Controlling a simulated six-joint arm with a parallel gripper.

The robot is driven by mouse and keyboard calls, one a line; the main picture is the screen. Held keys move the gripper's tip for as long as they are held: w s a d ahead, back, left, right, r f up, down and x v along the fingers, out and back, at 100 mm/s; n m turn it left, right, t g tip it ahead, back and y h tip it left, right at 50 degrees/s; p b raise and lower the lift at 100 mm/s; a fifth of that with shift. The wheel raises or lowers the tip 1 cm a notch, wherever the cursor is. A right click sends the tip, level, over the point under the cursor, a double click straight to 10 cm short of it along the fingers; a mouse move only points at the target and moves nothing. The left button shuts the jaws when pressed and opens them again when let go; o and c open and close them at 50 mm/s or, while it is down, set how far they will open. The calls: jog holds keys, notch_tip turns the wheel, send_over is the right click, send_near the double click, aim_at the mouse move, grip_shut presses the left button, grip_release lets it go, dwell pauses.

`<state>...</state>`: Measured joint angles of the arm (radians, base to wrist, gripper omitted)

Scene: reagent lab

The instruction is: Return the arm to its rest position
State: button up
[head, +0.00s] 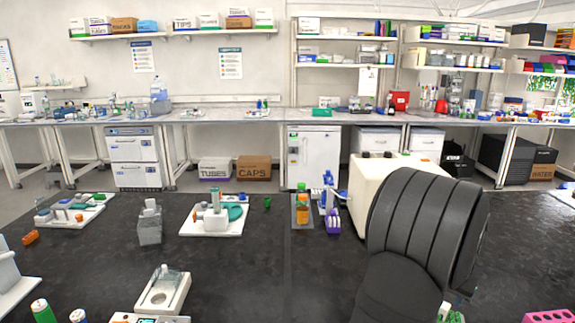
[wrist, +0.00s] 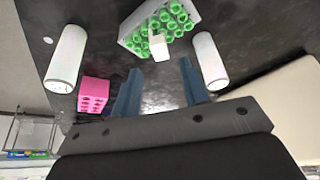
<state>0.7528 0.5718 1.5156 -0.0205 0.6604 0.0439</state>
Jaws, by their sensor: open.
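My gripper (wrist: 160,84) shows in the wrist view with its two blue fingers spread apart and nothing between them. It is over the dark bench, near a pale rack of green-capped tubes (wrist: 165,22) that stands beyond the fingertips. A small white block-like part (wrist: 158,46) shows in front of that rack. In the head view, my black arm link (head: 425,235) fills the lower right, and my gripper is hidden there.
Two white cylinders (wrist: 66,58) (wrist: 210,60) flank the fingers. A pink rack (wrist: 93,94) is at the left; it also shows in the head view (head: 548,317). A cream box (head: 375,190) stands close beside my arm. The bench middle (head: 250,275) is clear.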

jog(key=v, duration=0.7)
jog(key=x, duration=1.2)
jog(key=shift+f, duration=0.35)
notch_tip(320, 180, up, 5)
jog(key=shift+d+f, duration=0.1)
jog(key=shift+f, duration=0.1)
jog(key=s+d+r, duration=0.3)
jog(key=s+r, duration=0.4)
jog(key=s, duration=0.4)
jog(key=w+d+f+m+g, duration=0.2)
jog(key=w+d+f+m, duration=0.1)
jog(key=w+d+m, duration=0.1)
jog(key=w+d+f+m+g+h, duration=0.1)
jog(key=w+d+f+m+g, duration=0.1)
jog(key=w+d+m, duration=0.3)
jog(key=w+f+m, duration=0.1)
jog(key=w, duration=0.2)
jog(key=shift+w+d+f+m, duration=0.15)
jog(key=shift+w+f+m, duration=0.2)
jog(key=shift+w+m, duration=0.05)
